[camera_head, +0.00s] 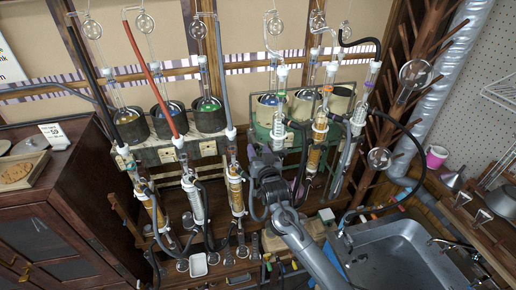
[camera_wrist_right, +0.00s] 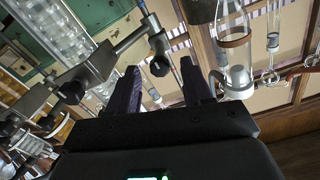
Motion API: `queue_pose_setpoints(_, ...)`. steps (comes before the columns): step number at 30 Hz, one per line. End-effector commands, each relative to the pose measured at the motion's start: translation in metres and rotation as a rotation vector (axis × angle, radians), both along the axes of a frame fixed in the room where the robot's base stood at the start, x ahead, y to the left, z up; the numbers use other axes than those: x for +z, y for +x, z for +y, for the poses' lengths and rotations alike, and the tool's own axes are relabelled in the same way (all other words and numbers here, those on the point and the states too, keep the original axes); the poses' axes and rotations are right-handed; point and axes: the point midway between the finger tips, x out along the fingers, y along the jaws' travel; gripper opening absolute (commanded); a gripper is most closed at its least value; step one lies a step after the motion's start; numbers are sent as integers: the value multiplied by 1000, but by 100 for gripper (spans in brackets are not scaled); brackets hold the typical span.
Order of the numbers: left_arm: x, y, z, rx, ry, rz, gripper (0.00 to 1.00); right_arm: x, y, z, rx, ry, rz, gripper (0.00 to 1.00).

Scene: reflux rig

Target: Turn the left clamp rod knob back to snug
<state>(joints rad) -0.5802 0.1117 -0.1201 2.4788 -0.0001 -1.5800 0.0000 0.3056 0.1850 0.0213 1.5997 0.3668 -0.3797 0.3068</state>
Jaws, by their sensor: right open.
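My right gripper (camera_head: 263,160) reaches up from the bottom of the head view to the middle of the glassware rig. In the right wrist view my right gripper (camera_wrist_right: 159,66) has its two dark fingers apart, with nothing held. A dark clamp knob (camera_wrist_right: 159,66) shows in the gap between the fingertips, at the end of a grey metal clamp rod (camera_wrist_right: 130,42). I cannot tell whether the fingers are around the knob or short of it. No finger visibly touches it. In the head view the gripper covers this clamp. My left gripper is not in view.
Glass condensers (camera_head: 235,188) and hoses crowd both sides of my right gripper. A glass tube with a brown collar (camera_wrist_right: 235,55) is close to the right finger in the wrist view. A sink (camera_head: 390,255) lies at lower right, a wooden cabinet (camera_head: 45,225) at left.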

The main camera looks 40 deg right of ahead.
Motion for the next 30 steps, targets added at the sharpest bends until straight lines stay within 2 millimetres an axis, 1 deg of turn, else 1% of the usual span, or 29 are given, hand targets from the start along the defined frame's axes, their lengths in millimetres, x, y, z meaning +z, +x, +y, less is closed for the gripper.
queue_pose_setpoints(3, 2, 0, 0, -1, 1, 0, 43, 1, 7, -3, 0, 1, -1, 50)
queue_pose_setpoints(6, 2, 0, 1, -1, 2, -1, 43, 0, 10, -4, 0, 1, -1, 50)
queue_pose_setpoints(14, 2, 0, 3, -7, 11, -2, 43, 0, 11, -5, 1, 1, -1, 50)
queue_pose_setpoints(15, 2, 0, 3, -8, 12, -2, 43, 0, 11, -5, 1, 1, -1, 48)
queue_pose_setpoints(20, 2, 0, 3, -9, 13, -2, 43, 0, 10, -5, 1, 1, -1, 24)
queue_pose_setpoints(24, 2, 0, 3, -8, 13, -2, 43, 0, 10, -5, 1, 1, -1, 2)
queue_pose_setpoints(25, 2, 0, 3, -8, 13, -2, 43, 0, 10, -5, 1, 1, -1, 0)
queue_pose_setpoints(30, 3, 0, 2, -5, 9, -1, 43, 0, 10, -4, 1, -4, 1, 0)
